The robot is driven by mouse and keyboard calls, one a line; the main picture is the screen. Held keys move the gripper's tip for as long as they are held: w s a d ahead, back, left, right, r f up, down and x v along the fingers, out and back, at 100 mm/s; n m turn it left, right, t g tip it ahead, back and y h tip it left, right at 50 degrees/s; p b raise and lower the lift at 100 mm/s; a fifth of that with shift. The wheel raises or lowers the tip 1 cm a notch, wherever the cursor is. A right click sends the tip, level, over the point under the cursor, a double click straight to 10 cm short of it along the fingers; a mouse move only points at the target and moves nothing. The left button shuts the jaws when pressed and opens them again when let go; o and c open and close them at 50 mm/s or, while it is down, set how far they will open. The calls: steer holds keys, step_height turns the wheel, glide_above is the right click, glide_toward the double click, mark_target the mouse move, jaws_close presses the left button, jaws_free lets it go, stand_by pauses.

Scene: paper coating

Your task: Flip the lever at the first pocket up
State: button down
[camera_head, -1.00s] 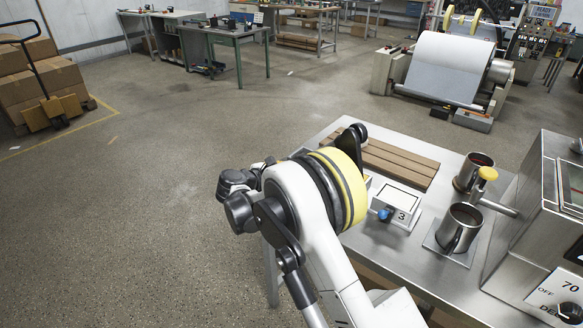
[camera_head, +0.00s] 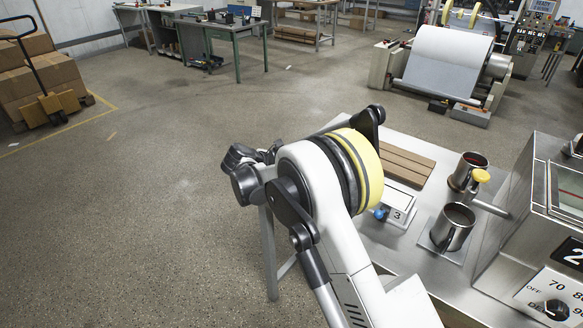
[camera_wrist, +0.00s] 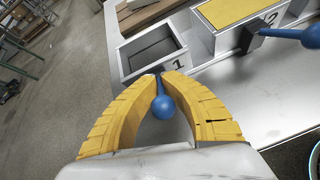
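The first pocket (camera_wrist: 148,52) is a grey open-topped box marked 1, in the wrist view's upper middle. Its lever has a dark stem and a blue ball knob (camera_wrist: 163,108) pointing toward the camera, below the box front. My gripper (camera_wrist: 163,76) has two curved yellow fingers around this lever. Their tips come nearly together at the stem, and the knob lies in the space between the fingers. Whether the fingers press on it is hard to see. In the head view my arm hides the gripper and the first pocket.
Right of it stands the second pocket, with a yellow top (camera_wrist: 238,22) and its own blue-knobbed lever (camera_wrist: 312,37). In the head view, a third pocket (camera_head: 398,215), two metal mugs (camera_head: 453,227) (camera_head: 466,170) and a steel machine (camera_head: 540,225) share the metal table.

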steer(key=c, duration=1.6)
jaws_free()
steer(key=shift+d, duration=0.2)
steer(key=shift+a, duration=0.15)
steer(key=shift+s+a+r, duration=0.2)
steer(key=v, duration=1.1)
steer(key=shift+s+r, duration=0.1)
